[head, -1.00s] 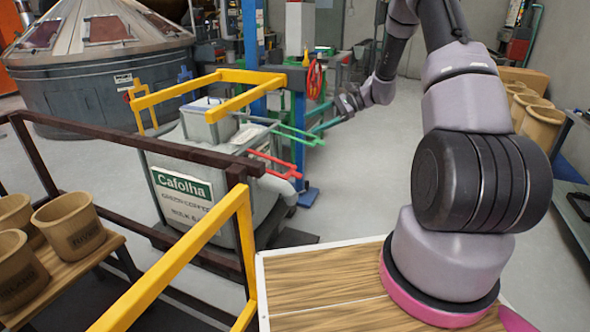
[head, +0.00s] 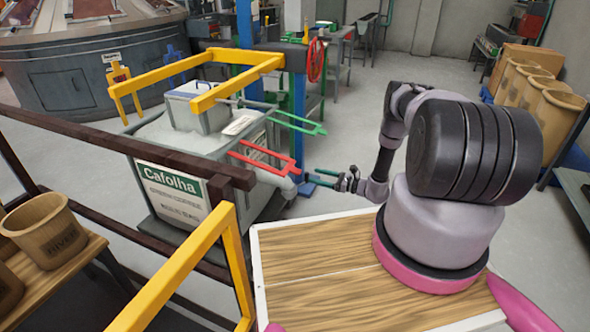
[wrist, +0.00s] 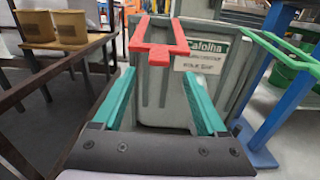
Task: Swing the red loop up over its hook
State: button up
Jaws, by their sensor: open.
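The red loop (head: 268,158) is a flat U-shaped bar sticking out to the right from the grey bin's side, about level. In the wrist view the red loop (wrist: 158,49) shows its closed end toward me, straight ahead and slightly above the fingertips. My gripper (head: 313,178) is open, just right of and a little below the loop's end in the head view. In the wrist view its two teal fingers (wrist: 157,76) are spread and empty, with no clear contact with the loop. I cannot make out which part is the loop's hook.
A similar green loop (head: 300,122) sits behind and above the red one, near a blue post (head: 299,120). A brown rail (head: 140,150) runs in front. Open floor lies behind my arm.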

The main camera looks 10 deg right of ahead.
aim_at(301, 172)
jog(key=x, duration=1)
grip_shut()
dwell(1.2)
